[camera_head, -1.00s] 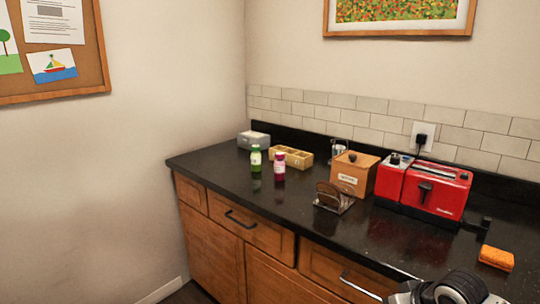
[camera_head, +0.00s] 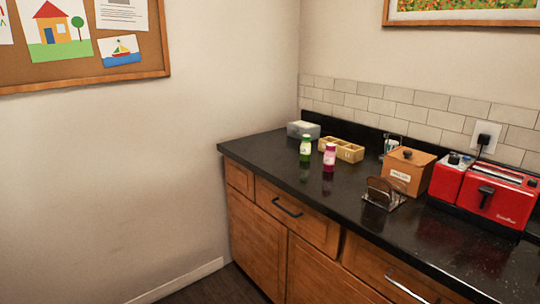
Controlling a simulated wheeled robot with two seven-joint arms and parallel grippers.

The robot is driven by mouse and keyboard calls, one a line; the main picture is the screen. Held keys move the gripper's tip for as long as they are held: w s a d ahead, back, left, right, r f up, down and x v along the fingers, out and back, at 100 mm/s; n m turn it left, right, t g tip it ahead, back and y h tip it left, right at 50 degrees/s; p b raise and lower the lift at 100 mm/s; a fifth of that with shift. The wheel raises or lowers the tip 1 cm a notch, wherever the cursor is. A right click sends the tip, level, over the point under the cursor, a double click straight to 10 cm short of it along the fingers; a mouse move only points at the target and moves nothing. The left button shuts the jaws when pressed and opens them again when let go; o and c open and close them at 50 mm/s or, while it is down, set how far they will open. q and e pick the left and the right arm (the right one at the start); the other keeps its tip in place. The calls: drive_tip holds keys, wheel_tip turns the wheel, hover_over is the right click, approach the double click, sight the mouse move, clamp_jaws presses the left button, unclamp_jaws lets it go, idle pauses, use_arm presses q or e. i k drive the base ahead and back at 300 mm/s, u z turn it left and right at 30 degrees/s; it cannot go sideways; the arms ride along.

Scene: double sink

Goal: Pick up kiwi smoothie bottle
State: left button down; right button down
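A green bottle with a white cap (camera_head: 305,147) stands upright on the black counter (camera_head: 262,152), near its left end. It looks like the kiwi smoothie bottle, but its label is too small to read. A pink-red bottle with a pale cap (camera_head: 329,156) stands upright just to its right, a small gap apart. Neither of my grippers is in view.
Behind the bottles are a grey box (camera_head: 303,129) and a yellow divided tray (camera_head: 350,151). To the right stand a napkin holder (camera_head: 383,193), a wooden box (camera_head: 408,171) and a red toaster (camera_head: 497,198). Floor (camera_head: 205,288) shows left of the cabinet.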

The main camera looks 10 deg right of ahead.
sight(305, 146)
drive_tip(key=u, duration=1.3)
drive_tip(key=i, duration=1.8)
drive_tip(key=z, duration=2.85)
